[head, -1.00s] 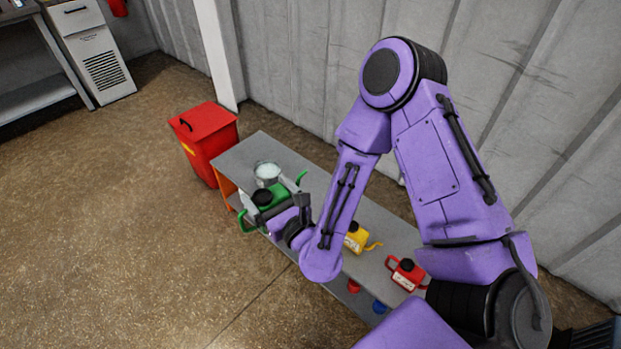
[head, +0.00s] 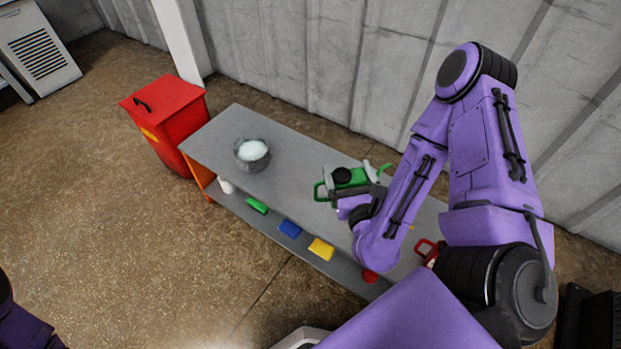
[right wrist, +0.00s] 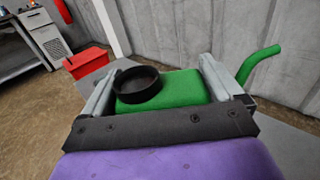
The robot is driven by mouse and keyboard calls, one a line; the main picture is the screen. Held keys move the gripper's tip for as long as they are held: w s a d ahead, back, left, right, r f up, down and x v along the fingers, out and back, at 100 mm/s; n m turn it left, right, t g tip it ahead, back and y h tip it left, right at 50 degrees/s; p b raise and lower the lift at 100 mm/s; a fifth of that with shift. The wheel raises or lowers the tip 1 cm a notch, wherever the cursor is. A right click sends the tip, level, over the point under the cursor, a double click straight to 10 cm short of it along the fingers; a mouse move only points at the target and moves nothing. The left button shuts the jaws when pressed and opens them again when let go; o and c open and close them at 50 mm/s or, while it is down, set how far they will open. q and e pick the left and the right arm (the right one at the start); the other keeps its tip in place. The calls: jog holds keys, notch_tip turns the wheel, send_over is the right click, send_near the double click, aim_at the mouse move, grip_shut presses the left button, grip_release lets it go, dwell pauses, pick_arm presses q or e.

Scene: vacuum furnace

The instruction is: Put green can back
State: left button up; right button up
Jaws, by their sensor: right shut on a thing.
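The green can (head: 352,179) has a black cap, a handle at its left and a spout at its right. My right gripper (head: 355,186) is shut on it, over the middle of the grey table (head: 290,163). In the right wrist view the green can (right wrist: 185,88) sits between the two fingers. I cannot tell whether its base touches the tabletop. The red can (head: 427,250) is partly hidden behind my right arm, and only a trace of the yellow can (head: 411,227) shows there. My left gripper is not in view.
A grey pot with white contents (head: 252,153) stands on the table's left part. Green (head: 257,206), blue (head: 290,228) and yellow (head: 321,249) items lie on the lower shelf. A red bin (head: 172,120) stands at the table's left end, and a wall runs behind.

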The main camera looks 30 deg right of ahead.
jog(key=w+f+b, duration=0.4)
jog(key=b, duration=0.1)
jog(key=w+a+f+b, duration=0.1)
jog(key=w+f+b, duration=0.4)
jog(key=b, duration=0.1)
jog(key=w+f+b, duration=0.4)
jog(key=b, duration=0.2)
jog(key=shift+w+a+f, duration=0.15)
jog(key=shift+a+f, duration=0.1)
jog(key=shift+f, duration=0.15)
jog(key=shift+r, duration=0.2)
jog(key=shift+f, duration=0.1)
